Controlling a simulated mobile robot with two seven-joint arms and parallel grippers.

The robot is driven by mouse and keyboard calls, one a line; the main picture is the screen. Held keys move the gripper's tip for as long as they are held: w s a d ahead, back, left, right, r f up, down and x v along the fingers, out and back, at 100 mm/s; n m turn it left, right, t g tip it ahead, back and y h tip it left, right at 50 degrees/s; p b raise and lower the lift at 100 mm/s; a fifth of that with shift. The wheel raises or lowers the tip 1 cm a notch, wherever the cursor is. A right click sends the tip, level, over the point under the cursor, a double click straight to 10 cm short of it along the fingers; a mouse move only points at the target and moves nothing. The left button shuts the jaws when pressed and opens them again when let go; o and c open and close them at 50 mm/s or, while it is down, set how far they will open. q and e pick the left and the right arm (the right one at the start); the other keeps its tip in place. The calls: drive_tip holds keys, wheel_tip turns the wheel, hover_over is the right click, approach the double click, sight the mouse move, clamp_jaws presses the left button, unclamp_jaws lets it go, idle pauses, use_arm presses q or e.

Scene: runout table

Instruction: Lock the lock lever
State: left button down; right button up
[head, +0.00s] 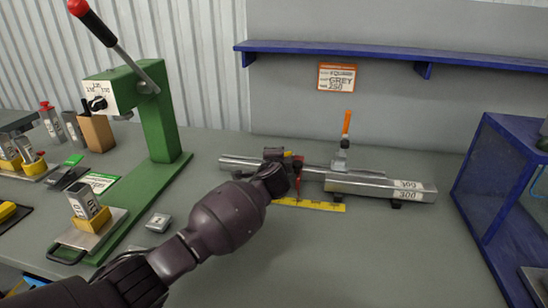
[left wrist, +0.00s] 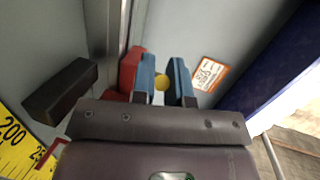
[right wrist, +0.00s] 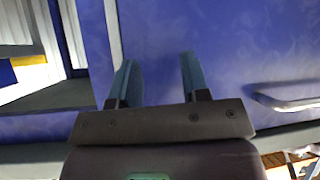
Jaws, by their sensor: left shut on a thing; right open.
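My left gripper (head: 291,168) is at the metal rail (head: 240,163), by a small red part (head: 298,184). In the left wrist view, its blue fingers (left wrist: 163,88) are shut on a small part with a round yellow end (left wrist: 159,83). A red block (left wrist: 131,68) sits just outside one finger. The gripper hides most of this part, so I cannot tell the lever's angle. A clamp with an upright orange handle (head: 346,123) stands farther right on the rail. My right gripper (right wrist: 153,82) is open and empty, facing a blue surface (right wrist: 230,50).
A square bar (head: 365,187) marked 300 lies at the right of the rail. A yellow scale (head: 310,205) runs in front. A green press (head: 155,120) stands left, a blue-framed rack (head: 480,165) right. The front middle of the table (head: 350,260) is clear.

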drive_tip(key=shift+s+d, duration=0.1)
drive_tip(key=shift+s, duration=0.05)
use_arm(q)
drive_tip(key=c, duration=1.1)
unclamp_jaws()
drive_tip(key=shift+s, duration=0.1)
drive_tip(key=shift+s+r, duration=0.15)
drive_tip(key=shift+s, duration=0.1)
drive_tip(key=p+v, duration=0.3)
drive_tip(key=v, duration=0.7)
drive_tip(key=shift+s+d, duration=0.1)
use_arm(e)
drive_tip(key=shift+s+d+r, duration=0.1)
drive_tip(key=shift+r, duration=0.4)
drive_tip(key=shift+s+d+r, duration=0.1)
drive_tip(key=shift+r, duration=0.35)
